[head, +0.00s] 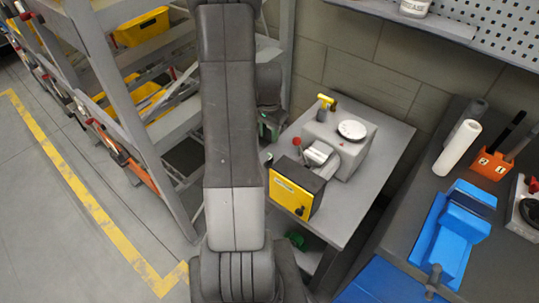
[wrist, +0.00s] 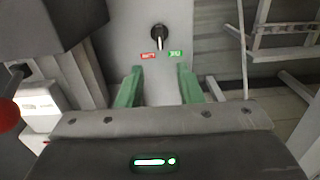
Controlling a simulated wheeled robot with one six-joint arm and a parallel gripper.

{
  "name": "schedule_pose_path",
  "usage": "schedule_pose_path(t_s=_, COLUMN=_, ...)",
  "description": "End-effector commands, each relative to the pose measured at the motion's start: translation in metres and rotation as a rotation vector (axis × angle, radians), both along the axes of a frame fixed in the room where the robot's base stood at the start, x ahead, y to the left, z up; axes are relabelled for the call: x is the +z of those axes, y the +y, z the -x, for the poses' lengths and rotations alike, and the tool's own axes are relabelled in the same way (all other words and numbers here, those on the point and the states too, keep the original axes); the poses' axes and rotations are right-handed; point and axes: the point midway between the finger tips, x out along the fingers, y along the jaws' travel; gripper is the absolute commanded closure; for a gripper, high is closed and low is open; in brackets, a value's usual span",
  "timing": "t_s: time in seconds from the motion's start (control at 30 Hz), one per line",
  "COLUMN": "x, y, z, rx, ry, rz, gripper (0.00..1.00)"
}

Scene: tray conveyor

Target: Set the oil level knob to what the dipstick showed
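In the wrist view, a dark round knob (wrist: 159,37) is on a pale grey panel (wrist: 124,25), with a pale part pointing down. A red label (wrist: 148,55) is below left of it and a green label (wrist: 174,54) below right; their text is too small to read. My gripper (wrist: 160,80) is open, its two green fingers apart and empty, short of the labels. In the head view, my arm hides much of it; green (head: 266,126) shows beside the grey machine (head: 330,137). A yellow T-shaped handle (head: 325,102), possibly the dipstick, stands behind the machine.
A yellow-fronted box (head: 291,193) with a black knob stands at the near table edge. A red ball (head: 296,141) is close to the machine; a red ball also shows at the wrist view's left edge (wrist: 8,114). Shelving (head: 128,115) is left, a dark bench (head: 405,222) right.

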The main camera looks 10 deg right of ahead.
Motion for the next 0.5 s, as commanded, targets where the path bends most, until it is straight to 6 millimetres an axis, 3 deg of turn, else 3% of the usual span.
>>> schedule_pose_path(t_s=0.5, x=-0.09, y=0.001, z=0.002, rx=0.003, ry=0.005, rz=-0.001, gripper=0.67)
